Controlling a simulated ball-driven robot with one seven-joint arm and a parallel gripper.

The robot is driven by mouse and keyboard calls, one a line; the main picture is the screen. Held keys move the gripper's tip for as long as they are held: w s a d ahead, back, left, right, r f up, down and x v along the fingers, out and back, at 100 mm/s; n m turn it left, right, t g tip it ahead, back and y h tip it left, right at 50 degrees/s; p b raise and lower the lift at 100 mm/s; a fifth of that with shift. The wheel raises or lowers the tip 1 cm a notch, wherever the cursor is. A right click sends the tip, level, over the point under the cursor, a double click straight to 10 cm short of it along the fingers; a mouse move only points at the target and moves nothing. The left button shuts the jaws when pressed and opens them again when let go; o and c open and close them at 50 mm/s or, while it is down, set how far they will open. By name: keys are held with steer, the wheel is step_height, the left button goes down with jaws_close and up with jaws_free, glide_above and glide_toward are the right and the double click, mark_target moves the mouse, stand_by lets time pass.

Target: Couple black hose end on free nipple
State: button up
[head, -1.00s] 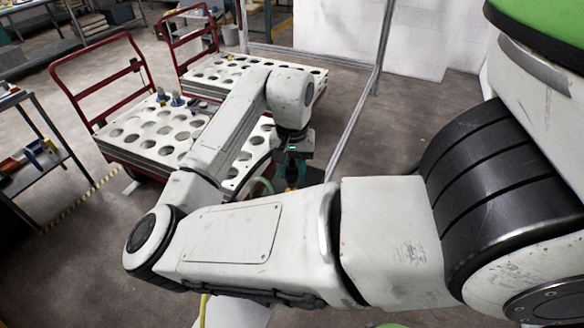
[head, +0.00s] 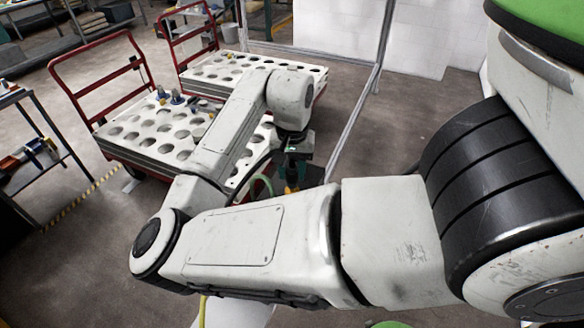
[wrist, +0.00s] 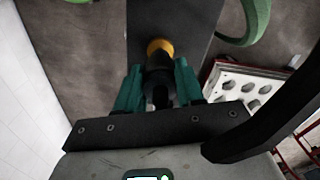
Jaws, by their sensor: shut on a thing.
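My gripper (wrist: 158,80) has green fingers, shut on the black hose end (wrist: 158,62) between them in the wrist view. A yellow-orange ring or fitting (wrist: 160,45) shows right at the far end of the black piece, in front of a dark plate (wrist: 197,22). I cannot tell whether this fitting is the free nipple, or whether the hose end is on it or only against it. In the head view my gripper (head: 293,172) is small, below my wrist, with a yellow spot (head: 291,189) under it; my forearm hides much around it.
A green hose (wrist: 257,22) curves beside the dark plate and also shows in the head view (head: 262,183). A thick black band (wrist: 275,115) crosses the wrist view's right side. Red-framed carts with holed white tops (head: 150,135) stand behind my arm. A metal frame post (head: 362,100) rises nearby.

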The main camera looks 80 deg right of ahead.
mark_target(292, 169)
steer(key=shift+f+b, duration=0.5)
steer(key=shift+f, duration=0.55)
steer(key=o, duration=1.1)
steer(key=shift+r, duration=0.1)
step_height(292, 169, up, 11)
steer(key=shift+f, duration=0.15)
